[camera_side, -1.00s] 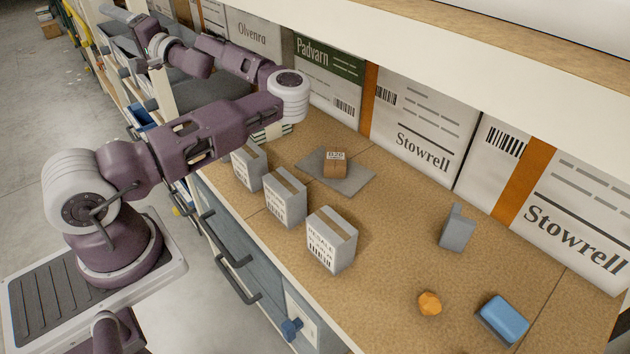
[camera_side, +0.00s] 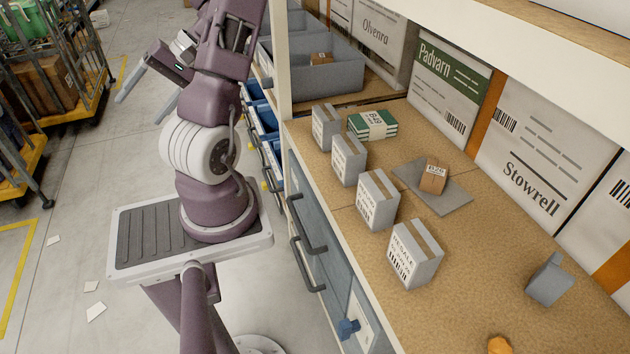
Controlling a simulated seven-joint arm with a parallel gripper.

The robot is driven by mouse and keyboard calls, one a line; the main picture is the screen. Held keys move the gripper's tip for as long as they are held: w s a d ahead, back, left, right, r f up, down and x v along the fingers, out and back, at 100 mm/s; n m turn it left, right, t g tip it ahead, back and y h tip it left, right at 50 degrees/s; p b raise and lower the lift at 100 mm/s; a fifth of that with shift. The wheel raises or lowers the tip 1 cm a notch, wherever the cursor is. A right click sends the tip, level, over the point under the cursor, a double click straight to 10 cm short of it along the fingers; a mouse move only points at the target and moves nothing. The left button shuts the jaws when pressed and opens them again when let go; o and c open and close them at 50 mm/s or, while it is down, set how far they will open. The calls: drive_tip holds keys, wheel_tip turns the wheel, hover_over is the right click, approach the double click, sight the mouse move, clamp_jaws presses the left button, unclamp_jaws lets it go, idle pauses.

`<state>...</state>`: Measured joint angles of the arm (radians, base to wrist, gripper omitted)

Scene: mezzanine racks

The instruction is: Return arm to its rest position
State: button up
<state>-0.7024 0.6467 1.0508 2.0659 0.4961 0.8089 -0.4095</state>
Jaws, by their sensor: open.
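My gripper (camera_side: 144,110) is at the upper left, over the aisle floor and left of the shelf. Its two grey fingers are apart with nothing between them, and they point down and to the left. It touches nothing that I can see. My arm is folded upright above its base, clear of the shelf board (camera_side: 318,268).
Several taped grey boxes (camera_side: 377,200) line the shelf's front edge. Behind them are a green bundle (camera_side: 372,125) and a small brown box (camera_side: 433,177) on a grey mat (camera_side: 458,200). A grey tote (camera_side: 340,78) stands farther back. Wheeled cages (camera_side: 97,50) stand upper left.

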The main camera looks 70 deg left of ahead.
drive_tip(key=w+d+m+t+y, duration=0.1)
drive_tip(key=w+d+m+t, duration=0.25)
drive_tip(key=w, duration=0.75)
drive_tip(key=w+d+m+t+y, duration=0.2)
drive_tip(key=w+d+m+t, duration=0.15)
drive_tip(key=w, duration=0.65)
drive_tip(key=w+d+r+m+t, duration=0.55)
drive_tip(key=w+d, duration=0.25)
drive_tip(key=d, duration=0.5)
drive_tip(key=s+d+r+m+t+h, duration=0.1)
drive_tip(key=d+r+m, duration=0.1)
drive_tip(key=d, duration=0.5)
drive_tip(key=s+d+r+m+t, duration=0.2)
drive_tip(key=d+m, duration=0.3)
drive_tip(key=d, duration=0.2)
drive_tip(key=shift+s+r+h, duration=0.2)
drive_tip(key=shift+r+h, duration=0.05)
drive_tip(key=shift+h, duration=0.15)
